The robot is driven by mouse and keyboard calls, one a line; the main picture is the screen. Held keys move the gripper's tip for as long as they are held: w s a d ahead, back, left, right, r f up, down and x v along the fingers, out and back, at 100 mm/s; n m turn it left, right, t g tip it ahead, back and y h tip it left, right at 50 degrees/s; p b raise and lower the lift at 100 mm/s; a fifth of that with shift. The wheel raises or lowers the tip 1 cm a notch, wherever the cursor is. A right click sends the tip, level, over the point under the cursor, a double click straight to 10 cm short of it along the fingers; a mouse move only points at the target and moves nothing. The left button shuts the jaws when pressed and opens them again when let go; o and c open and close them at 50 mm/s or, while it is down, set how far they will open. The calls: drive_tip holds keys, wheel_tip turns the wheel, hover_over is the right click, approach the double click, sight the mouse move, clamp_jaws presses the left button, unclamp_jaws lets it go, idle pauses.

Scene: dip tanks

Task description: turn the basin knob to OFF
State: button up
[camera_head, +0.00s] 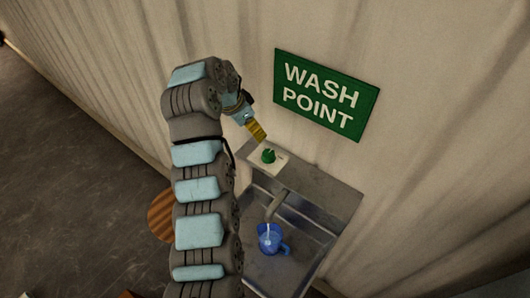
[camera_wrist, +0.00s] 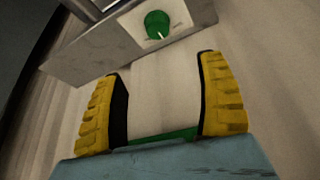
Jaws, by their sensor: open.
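The basin knob is a green round knob (camera_head: 268,155) on a pale plate at the back ledge of the metal basin (camera_head: 316,186). In the wrist view the knob (camera_wrist: 157,24) shows at the top with a white pointer mark; lettering on its plate is too small to read. My gripper (camera_head: 257,133) is just above and left of the knob in the head view, apart from it. In the wrist view its two yellow fingers (camera_wrist: 160,92) are spread wide with nothing between them, and the knob lies beyond their tips.
A blue jug (camera_head: 270,239) stands in the basin under the metal spout (camera_head: 276,206). A green WASH POINT sign (camera_head: 326,95) hangs on the corrugated wall above. A round wooden top (camera_head: 161,216) is partly hidden behind my arm. Open floor lies at the left.

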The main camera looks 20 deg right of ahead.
sight(269, 153)
drive_tip(key=p+x, duration=0.1)
drive_tip(key=x, duration=1.6)
drive_tip(key=shift+s+f+p, duration=0.15)
drive_tip(key=shift+p, duration=0.2)
drive_tip(key=c, duration=1.2)
